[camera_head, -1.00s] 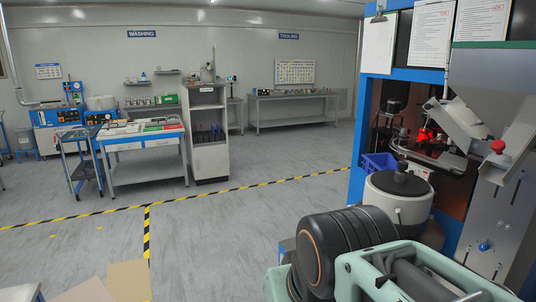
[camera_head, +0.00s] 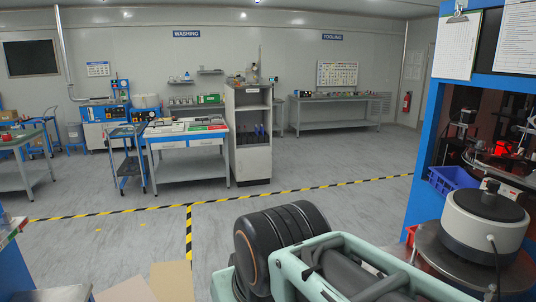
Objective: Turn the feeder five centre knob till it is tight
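A round white feeder (camera_head: 480,216) with a dark lower band stands at the right on a round metal plate. How tight the knob is does not show. My arm, with its black ribbed joint and pale green link, fills the bottom middle, left of the feeder and apart from it in the picture. My gripper is out of view.
A blue-framed machine (camera_head: 427,130) with a red-lit inside stands behind the feeder, with a blue bin (camera_head: 452,180) in it. A washing bench (camera_head: 185,142), a tall grey cabinet (camera_head: 250,150) and a tooling bench (camera_head: 335,101) stand further back. Open floor with striped tape lies between.

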